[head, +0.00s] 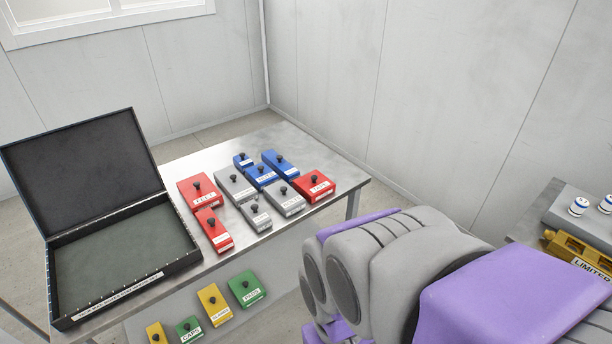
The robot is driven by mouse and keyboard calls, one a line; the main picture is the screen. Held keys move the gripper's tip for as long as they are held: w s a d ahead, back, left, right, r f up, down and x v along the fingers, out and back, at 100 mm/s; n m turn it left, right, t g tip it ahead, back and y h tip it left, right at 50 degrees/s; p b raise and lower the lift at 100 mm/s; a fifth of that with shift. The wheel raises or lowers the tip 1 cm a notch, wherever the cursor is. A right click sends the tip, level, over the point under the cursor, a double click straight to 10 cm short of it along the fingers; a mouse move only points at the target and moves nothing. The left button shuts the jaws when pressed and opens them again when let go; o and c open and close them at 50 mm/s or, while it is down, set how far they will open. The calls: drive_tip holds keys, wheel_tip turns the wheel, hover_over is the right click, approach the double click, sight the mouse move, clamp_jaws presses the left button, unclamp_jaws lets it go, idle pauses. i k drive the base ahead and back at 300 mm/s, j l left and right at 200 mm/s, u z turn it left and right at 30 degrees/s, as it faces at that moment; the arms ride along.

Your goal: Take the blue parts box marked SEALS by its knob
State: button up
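Three blue parts boxes with dark knobs stand close together at the back of the metal table: a small one (243,161), one in the middle (262,177) and a longer one (281,164) to the right. Their white labels are too small to read, so I cannot tell which one is marked SEALS. Their knobs point up and nothing covers them. My grey and purple arm fills the lower right of the head view, apart from the boxes. My gripper is not in view.
Red boxes (216,231) and grey boxes (286,199) crowd around the blue ones. An open black case (183,265) stands at the table's left. Green and yellow boxes (213,304) sit lower in front. Another bench (536,230) with a yellow part (579,250) is at right.

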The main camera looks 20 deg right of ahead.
sight(241, 161)
drive_tip(key=i+u, duration=0.15)
drive_tip(key=i, duration=0.3)
drive_tip(key=i+l+u, duration=0.15)
drive_tip(key=i, duration=0.3)
drive_tip(key=i+l+u, duration=0.15)
drive_tip(key=i, duration=0.3)
